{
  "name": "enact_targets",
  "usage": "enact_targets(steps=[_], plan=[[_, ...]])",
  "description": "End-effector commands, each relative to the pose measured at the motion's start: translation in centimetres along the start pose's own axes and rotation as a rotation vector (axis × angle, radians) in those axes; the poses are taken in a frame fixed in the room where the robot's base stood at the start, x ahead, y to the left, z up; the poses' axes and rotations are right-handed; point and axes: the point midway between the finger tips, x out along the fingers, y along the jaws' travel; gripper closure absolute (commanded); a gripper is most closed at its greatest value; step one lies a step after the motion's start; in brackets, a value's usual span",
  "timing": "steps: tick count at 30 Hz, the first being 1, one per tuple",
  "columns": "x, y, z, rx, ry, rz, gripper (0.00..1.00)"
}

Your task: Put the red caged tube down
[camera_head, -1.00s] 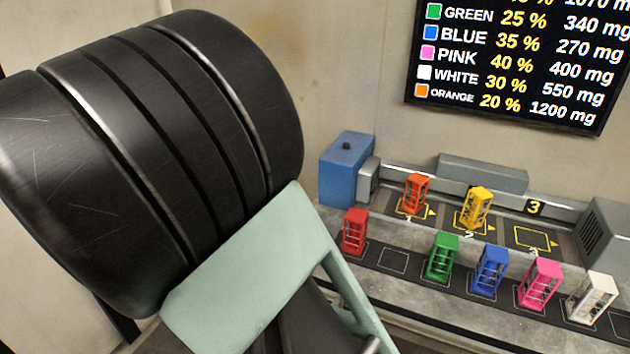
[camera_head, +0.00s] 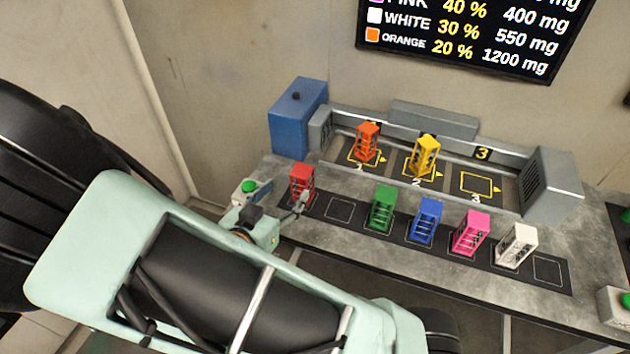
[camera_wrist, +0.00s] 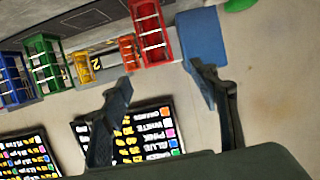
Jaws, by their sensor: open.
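The red caged tube (camera_head: 302,184) stands upright at the left end of the dark slot strip (camera_head: 338,209) on the bench. My gripper (camera_head: 290,204) is beside it, on its near left side. In the wrist view the red tube (camera_wrist: 150,32) shows just beyond the fingertips of my gripper (camera_wrist: 161,76), roughly in line with the gap between them. The fingers are spread and nothing is between them. Part of the tube's lower end is close to a finger in the head view, and I cannot tell if they touch.
Green (camera_head: 382,208), blue (camera_head: 426,221), pink (camera_head: 471,233) and white (camera_head: 515,246) caged tubes stand along the strip. Orange (camera_head: 366,142) and yellow (camera_head: 425,157) ones stand in bays 1 and 2; bay 3 (camera_head: 478,185) is empty. A blue box (camera_head: 298,118) stands behind left.

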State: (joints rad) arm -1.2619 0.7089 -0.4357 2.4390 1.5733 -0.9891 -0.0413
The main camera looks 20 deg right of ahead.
Motion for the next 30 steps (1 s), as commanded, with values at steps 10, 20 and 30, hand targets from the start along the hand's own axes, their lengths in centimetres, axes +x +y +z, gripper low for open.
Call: enact_targets(steps=[10,20,30], plan=[[4.8,0.2,0.0,-0.002,0.005,0.005,0.45],[7.9,0.3,0.0,-0.003,0.005,0.005,0.45],[10.7,0.2,0.1,-0.001,0.003,0.001,0.45]])
